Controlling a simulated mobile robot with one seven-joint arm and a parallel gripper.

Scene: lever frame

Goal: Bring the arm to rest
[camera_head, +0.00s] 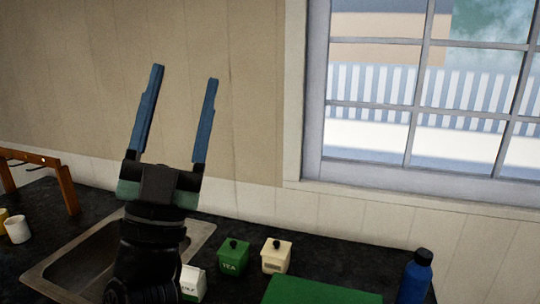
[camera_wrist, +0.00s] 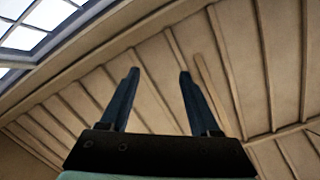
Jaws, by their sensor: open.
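My gripper (camera_head: 182,75) is raised in front of the beige wall in the head view, above the sink and counter. Its two blue fingers point up and stand wide apart, with nothing between them. In the wrist view the open gripper (camera_wrist: 158,72) shows against slanted wooden panelling, and neither finger touches anything. My arm rises from the bottom of the head view and hides part of the sink.
The dark counter (camera_head: 225,285) holds a green tea canister (camera_head: 233,260), a cream canister (camera_head: 275,257), a white carton (camera_head: 192,284), a green board (camera_head: 318,292), a blue bottle (camera_head: 416,278) and a white mug (camera_head: 17,230). A wooden rack (camera_head: 68,190) stands left of the sink (camera_head: 50,272). A window (camera_head: 420,90) is at right.

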